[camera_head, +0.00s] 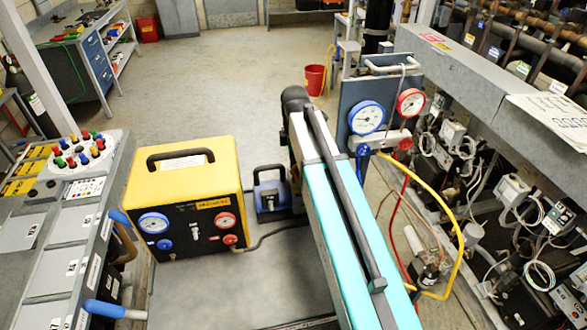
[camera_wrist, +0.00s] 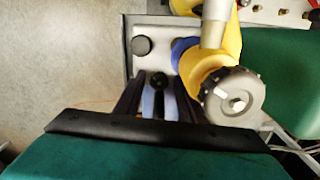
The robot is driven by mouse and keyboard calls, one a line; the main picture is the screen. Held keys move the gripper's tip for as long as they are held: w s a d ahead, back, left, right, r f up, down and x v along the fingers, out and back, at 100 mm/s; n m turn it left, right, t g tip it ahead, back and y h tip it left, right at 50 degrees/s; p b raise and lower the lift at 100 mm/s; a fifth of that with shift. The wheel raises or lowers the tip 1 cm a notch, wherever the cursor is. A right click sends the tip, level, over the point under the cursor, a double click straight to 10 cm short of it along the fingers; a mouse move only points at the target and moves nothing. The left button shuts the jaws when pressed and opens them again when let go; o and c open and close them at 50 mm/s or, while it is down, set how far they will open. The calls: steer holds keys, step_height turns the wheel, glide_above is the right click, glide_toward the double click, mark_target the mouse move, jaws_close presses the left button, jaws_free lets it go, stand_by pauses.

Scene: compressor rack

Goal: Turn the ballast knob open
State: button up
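In the wrist view, my gripper (camera_wrist: 158,84) points at a pale grey plate (camera_wrist: 150,62) on a piece of equipment. A small dark round knob (camera_wrist: 159,81) shows between its fingertips. There is a gap between the fingers, but I cannot tell whether they press on this knob. Another black round knob (camera_wrist: 142,46) sits farther up the plate. No readable label shows which one is the ballast knob. In the head view, a blue pump-like unit (camera_head: 270,195) stands beside my arm; my gripper is hidden there.
A larger grey-black knob (camera_wrist: 233,97) and a yellow body (camera_wrist: 218,62) lie close to the right of my gripper. In the head view, a yellow gauge box (camera_head: 185,190), a gauge panel (camera_head: 368,110) with hoses, and the compressor rack (camera_head: 480,85) stand around my arm.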

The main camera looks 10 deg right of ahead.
steer(key=shift+m+p, duration=0.75)
steer(key=shift+m, duration=1.65)
steer(key=shift+c, duration=0.2)
steer(key=c, duration=0.8)
